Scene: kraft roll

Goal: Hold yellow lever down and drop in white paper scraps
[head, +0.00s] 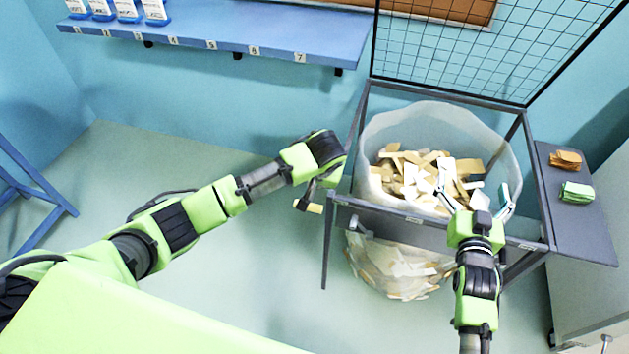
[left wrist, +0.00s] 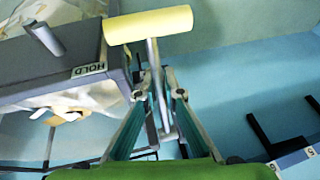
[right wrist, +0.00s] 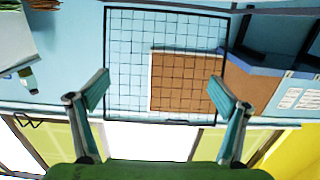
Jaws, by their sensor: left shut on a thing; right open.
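The yellow lever (head: 314,208) sticks out at the left front of the grey frame. In the left wrist view its yellow grip (left wrist: 148,25) stands beyond the fingers on a metal rod. My left gripper (head: 322,190) is shut on the lever's rod, below the yellow grip; it also shows in the left wrist view (left wrist: 158,90). White paper scraps (head: 411,173) lie mixed with tan ones in the clear bag (head: 375,133). My right gripper (head: 473,190) is open over the bag's front right part. The right wrist view shows nothing between its fingers (right wrist: 160,95).
The grey frame (head: 385,208) surrounds the bag, with a wire mesh panel (head: 475,50) behind. A blue numbered shelf (head: 225,22) runs along the back wall.

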